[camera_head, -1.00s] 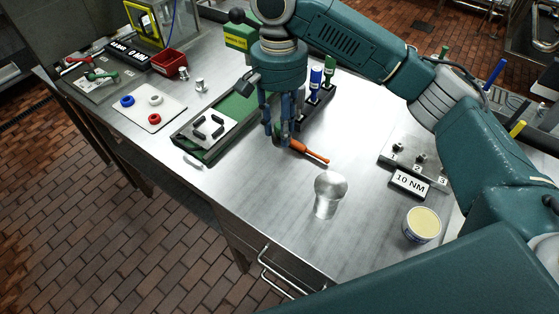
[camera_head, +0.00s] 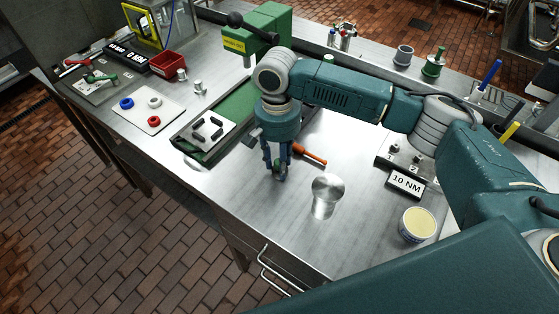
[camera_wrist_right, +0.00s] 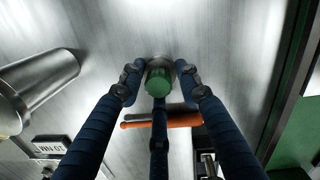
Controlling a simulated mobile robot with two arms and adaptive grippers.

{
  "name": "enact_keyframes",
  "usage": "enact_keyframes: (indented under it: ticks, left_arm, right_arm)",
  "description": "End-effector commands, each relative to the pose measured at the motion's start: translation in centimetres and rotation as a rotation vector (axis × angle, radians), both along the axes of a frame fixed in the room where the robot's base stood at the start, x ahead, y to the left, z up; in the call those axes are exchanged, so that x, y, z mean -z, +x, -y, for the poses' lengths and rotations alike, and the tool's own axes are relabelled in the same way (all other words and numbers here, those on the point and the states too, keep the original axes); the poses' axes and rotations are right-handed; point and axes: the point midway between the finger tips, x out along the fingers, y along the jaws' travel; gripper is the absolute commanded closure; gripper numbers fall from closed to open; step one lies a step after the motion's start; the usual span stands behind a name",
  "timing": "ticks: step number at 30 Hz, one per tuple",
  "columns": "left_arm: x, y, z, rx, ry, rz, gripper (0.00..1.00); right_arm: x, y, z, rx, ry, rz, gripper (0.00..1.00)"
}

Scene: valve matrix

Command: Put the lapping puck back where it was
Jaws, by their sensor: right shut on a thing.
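My right gripper (camera_head: 277,172) is over the bare metal bench top, left of the orange-handled tool (camera_head: 310,155). In the right wrist view my right gripper (camera_wrist_right: 160,75) has its fingers closed around a small piece with a green round top and a grey body, which I take for the lapping puck (camera_wrist_right: 159,82). Its lower part is hidden, and I cannot tell whether it touches the bench. In the head view the fingers mostly hide it. My left gripper is not in view.
A shiny metal cup (camera_head: 326,196) stands to the right, with a tin (camera_head: 418,224) and a "10 NM" block (camera_head: 406,183) beyond. A green-lined tray (camera_head: 194,155) holding a white plate lies left. A green press (camera_head: 262,35) stands behind. The bench front is clear.

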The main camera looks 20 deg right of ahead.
Motion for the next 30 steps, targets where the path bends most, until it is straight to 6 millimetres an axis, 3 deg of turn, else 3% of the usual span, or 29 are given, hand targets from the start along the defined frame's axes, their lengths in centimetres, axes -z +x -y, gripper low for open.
enact_keyframes:
  ticks: [4, 5, 8, 20, 30]
  left_arm:
    - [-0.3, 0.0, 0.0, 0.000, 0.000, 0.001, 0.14]
    - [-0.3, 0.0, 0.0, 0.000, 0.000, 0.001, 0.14]
    - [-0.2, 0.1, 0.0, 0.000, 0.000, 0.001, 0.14]
    - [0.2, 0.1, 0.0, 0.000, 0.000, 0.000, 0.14]
    - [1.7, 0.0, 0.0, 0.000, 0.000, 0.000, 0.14]
  right_arm:
    - [0.1, 0.0, 0.0, 0.000, 0.001, 0.001, 1.00]
    - [0.2, 0.0, 0.0, 0.000, 0.000, 0.000, 0.65]
    - [0.2, 0.0, 0.0, 0.000, 0.000, 0.001, 0.48]
    - [-0.7, 0.1, -0.1, 0.000, 0.003, 0.003, 0.48]
    - [-7.4, 0.6, -0.1, -0.001, 0.002, 0.004, 0.48]
